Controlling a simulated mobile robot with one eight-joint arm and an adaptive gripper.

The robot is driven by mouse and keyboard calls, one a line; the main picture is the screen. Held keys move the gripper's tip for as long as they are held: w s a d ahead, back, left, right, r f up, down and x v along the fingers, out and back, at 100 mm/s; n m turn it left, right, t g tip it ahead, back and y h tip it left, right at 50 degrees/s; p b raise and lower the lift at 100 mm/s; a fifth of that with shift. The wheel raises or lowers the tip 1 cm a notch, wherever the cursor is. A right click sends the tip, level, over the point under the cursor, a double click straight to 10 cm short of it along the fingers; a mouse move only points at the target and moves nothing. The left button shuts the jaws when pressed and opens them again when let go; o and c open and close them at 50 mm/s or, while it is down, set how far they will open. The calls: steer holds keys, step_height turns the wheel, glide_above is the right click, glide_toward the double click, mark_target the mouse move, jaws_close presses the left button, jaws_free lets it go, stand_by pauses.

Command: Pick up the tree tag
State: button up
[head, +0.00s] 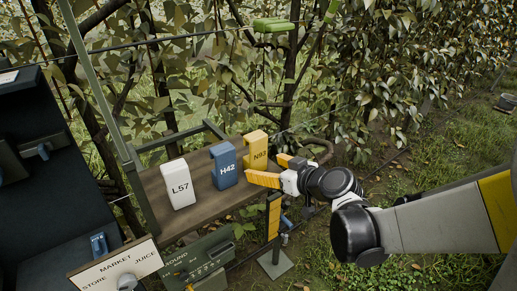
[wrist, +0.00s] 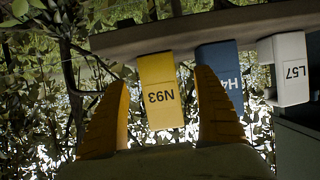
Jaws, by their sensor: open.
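Three block-shaped tags stand in a row on a brown wooden shelf (head: 162,218): a white tag marked L57 (head: 178,184), a blue tag marked H42 (head: 223,166) and a yellow tag marked N93 (head: 256,151). My gripper (head: 266,169) is beside the yellow tag, at the shelf's right end. In the wrist view, which shows the labels upside down, my open orange fingers (wrist: 162,82) appear on either side of the yellow tag (wrist: 158,92). The right finger overlaps part of the blue tag (wrist: 222,85). Finger contact with the yellow tag cannot be told.
A dark cabinet (head: 40,165) stands at left, with a white "Market, Store, Juice" sign (head: 115,268) below. Leafy branches and wires crowd behind. Grass (head: 455,150) is open at right.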

mark_target(260, 163)
steer(key=b+x, duration=0.2)
steer(key=x, duration=0.4)
steer(key=shift+w+r, duration=0.2)
steer(key=shift+s+d+r, duration=0.1)
steer(key=shift+c, duration=0.3)
steer(key=c, duration=1.2)
